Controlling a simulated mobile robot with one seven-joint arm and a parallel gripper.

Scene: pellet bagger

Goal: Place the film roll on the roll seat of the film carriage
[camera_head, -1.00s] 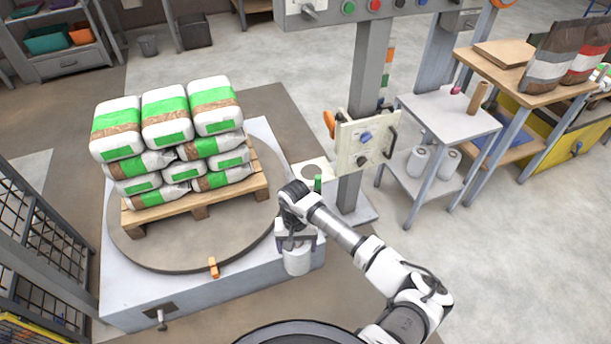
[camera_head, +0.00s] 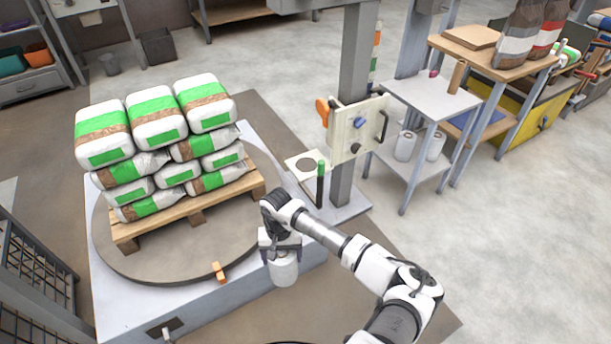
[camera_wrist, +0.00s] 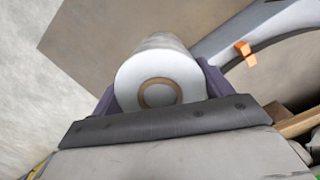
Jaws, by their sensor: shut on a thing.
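My gripper (camera_head: 281,252) is shut on a white film roll (camera_head: 284,270) and holds it upright above the front edge of the turntable base. In the wrist view the roll (camera_wrist: 158,78) sits between the two fingers, its brown core facing the camera. The film carriage (camera_head: 356,128) is a pale panel on the grey mast, with an orange handle and a blue knob. Its roll seat (camera_head: 293,166) is a flat pale plate with a round mark, low on the carriage's left. A dark upright rod with a green top stands at the plate's right. The roll is apart from the seat, below and left of it in the picture.
A pallet (camera_head: 190,222) stacked with green and white bags stands on the round turntable (camera_head: 150,268) at left. An orange stop (camera_head: 219,272) sits at the turntable's front. A grey side table (camera_head: 428,98) at right holds two white rolls on its lower shelf.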

